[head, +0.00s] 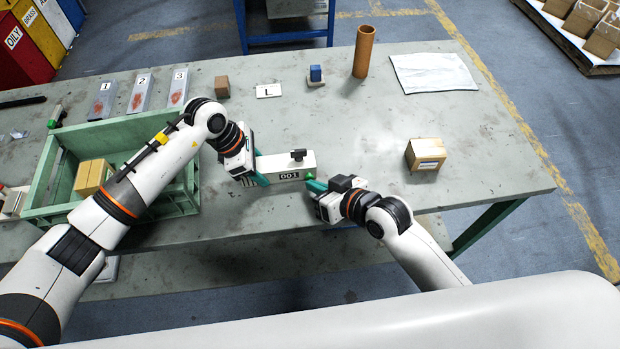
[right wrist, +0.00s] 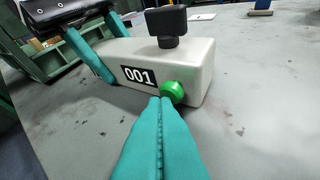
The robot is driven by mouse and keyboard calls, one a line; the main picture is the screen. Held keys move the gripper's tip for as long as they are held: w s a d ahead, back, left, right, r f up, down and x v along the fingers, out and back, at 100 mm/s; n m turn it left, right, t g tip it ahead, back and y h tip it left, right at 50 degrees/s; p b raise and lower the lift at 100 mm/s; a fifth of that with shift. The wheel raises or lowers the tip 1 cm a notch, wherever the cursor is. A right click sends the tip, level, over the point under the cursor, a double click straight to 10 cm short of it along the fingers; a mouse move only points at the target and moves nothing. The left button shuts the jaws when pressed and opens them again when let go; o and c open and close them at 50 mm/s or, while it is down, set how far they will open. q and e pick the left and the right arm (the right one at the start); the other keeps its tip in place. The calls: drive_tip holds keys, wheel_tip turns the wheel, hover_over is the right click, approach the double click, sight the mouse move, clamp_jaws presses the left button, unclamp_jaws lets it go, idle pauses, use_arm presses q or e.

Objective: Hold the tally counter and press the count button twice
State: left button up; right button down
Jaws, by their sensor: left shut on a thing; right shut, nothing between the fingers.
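The tally counter (head: 297,163) is a pale box with a black knob on top, standing on the table. Its display reads 001, and its green button (right wrist: 172,92) is on the face turned toward my right gripper. My left gripper (head: 260,168) is shut on the counter's left end; its teal fingers also show in the right wrist view (right wrist: 90,52). My right gripper (head: 312,186) is shut and empty, its teal fingertips at the green button, seeming to touch or nearly touch it; the exact gap cannot be told.
A green crate (head: 130,215) with a cardboard box stands left, under my left arm. A small carton (head: 425,154) sits to the right. The table between is clear.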

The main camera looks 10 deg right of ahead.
sight(322, 223)
drive_tip(key=shift+w, duration=0.25)
drive_tip(key=shift+s, duration=0.1)
idle(0.3)
drive_tip(key=shift+s, duration=1)
drive_tip(key=shift+s, duration=2.55)
use_arm(q)
drive_tip(key=o, duration=1.3)
drive_tip(key=shift+c, duration=0.2)
